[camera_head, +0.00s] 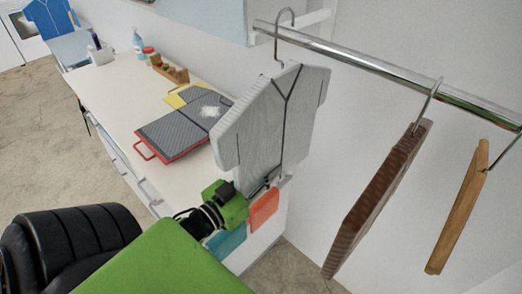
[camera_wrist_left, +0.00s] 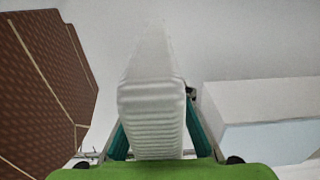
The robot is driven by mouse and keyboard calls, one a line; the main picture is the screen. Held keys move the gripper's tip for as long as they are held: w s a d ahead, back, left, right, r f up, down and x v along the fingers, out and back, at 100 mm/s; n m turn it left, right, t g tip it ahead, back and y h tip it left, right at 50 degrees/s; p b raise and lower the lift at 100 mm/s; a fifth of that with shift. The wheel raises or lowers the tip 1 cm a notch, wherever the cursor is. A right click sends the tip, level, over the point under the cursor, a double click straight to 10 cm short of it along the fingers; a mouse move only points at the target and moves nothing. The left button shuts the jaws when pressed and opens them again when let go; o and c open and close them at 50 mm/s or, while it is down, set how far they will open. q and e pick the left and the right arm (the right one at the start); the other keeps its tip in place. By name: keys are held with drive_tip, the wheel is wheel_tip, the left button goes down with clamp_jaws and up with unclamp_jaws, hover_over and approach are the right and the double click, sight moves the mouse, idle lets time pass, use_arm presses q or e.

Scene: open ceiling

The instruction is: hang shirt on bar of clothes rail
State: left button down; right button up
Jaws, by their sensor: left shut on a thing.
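The pale grey shirt (camera_head: 268,118) is a flat shirt-shaped board with a dark V-neck line and a wire hook on top. Its hook (camera_head: 284,12) loops above the left end of the clothes rail's metal bar (camera_head: 350,62); I cannot tell whether it rests on it. My left gripper (camera_head: 262,188) is shut on the shirt's lower edge from below. In the left wrist view, the shirt (camera_wrist_left: 152,85) stands edge-on between the teal fingers of the gripper (camera_wrist_left: 158,140). My right gripper is not in view.
A brown shirt (camera_head: 378,195) and a tan one (camera_head: 460,205) hang farther right on the bar. The brown one also shows in the left wrist view (camera_wrist_left: 45,75). A white counter (camera_head: 112,95) with a red-handled case (camera_head: 165,135) lies left.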

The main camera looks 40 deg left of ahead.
sight(279, 161)
use_arm(q)
drive_tip(key=shift+w+d, duration=0.1)
drive_tip(key=shift+w, duration=0.65)
drive_tip(key=shift+w+b, duration=0.45)
drive_tip(key=shift+w, duration=0.9)
drive_tip(key=shift+f+b, duration=1.2)
drive_tip(key=shift+f, duration=0.75)
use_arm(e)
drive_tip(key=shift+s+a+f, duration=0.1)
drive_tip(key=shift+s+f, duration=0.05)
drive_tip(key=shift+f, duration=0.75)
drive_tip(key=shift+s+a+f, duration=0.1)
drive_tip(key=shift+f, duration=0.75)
use_arm(q)
drive_tip(key=c, duration=1.8)
unclamp_jaws()
drive_tip(key=shift+o, duration=0.2)
drive_tip(key=shift+f, duration=0.1)
drive_tip(key=shift+s, duration=0.1)
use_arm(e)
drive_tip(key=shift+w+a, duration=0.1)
